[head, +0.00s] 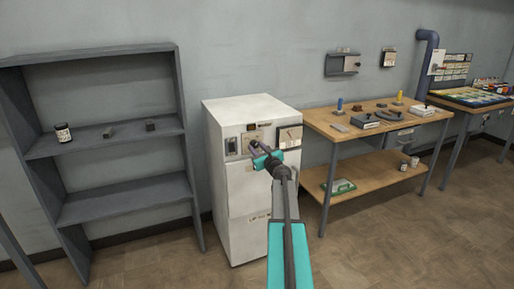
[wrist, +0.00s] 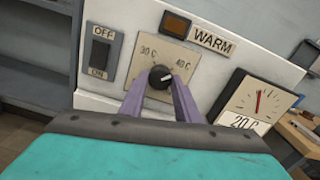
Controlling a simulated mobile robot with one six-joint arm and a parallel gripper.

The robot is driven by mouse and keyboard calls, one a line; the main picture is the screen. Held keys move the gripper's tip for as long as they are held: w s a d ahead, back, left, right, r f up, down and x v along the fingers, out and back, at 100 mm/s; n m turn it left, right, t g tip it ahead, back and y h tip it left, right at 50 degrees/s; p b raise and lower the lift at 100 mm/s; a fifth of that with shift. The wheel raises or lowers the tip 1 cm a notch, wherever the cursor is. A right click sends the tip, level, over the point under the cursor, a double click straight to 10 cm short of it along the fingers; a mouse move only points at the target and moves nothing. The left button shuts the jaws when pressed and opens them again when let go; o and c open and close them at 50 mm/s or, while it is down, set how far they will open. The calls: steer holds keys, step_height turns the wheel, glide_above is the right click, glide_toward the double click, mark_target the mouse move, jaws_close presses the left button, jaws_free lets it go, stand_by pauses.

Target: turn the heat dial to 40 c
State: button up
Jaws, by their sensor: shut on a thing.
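The heat dial (wrist: 160,76) is a small black knob with a white mark on a beige scale plate (wrist: 180,53). The plate reads 30 C at upper left and 40 C at right. The white mark points right and slightly up, roughly toward 40 C. My gripper (wrist: 161,82) has its two purple fingers shut on the dial, one on each side. In the head view my gripper (head: 256,147) reaches the upper front of the white cabinet (head: 231,185) and hides the dial.
An OFF/ON rocker switch (wrist: 101,55) is left of the dial. A dull amber lamp (wrist: 176,23) sits beside a WARM label (wrist: 212,40). A gauge (wrist: 258,103) with a red needle and a 20 C plate is at right. A workbench (head: 350,133) stands right of the cabinet, grey shelves (head: 125,205) left.

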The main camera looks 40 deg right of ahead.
steer(key=shift+s, duration=0.1)
steer(key=o, duration=1)
steer(key=shift+o, duration=0.2)
steer(key=v, duration=1.3)
steer(key=shift+s, duration=0.35)
steer(key=shift+a+f, duration=0.1)
steer(key=shift+a, duration=0.05)
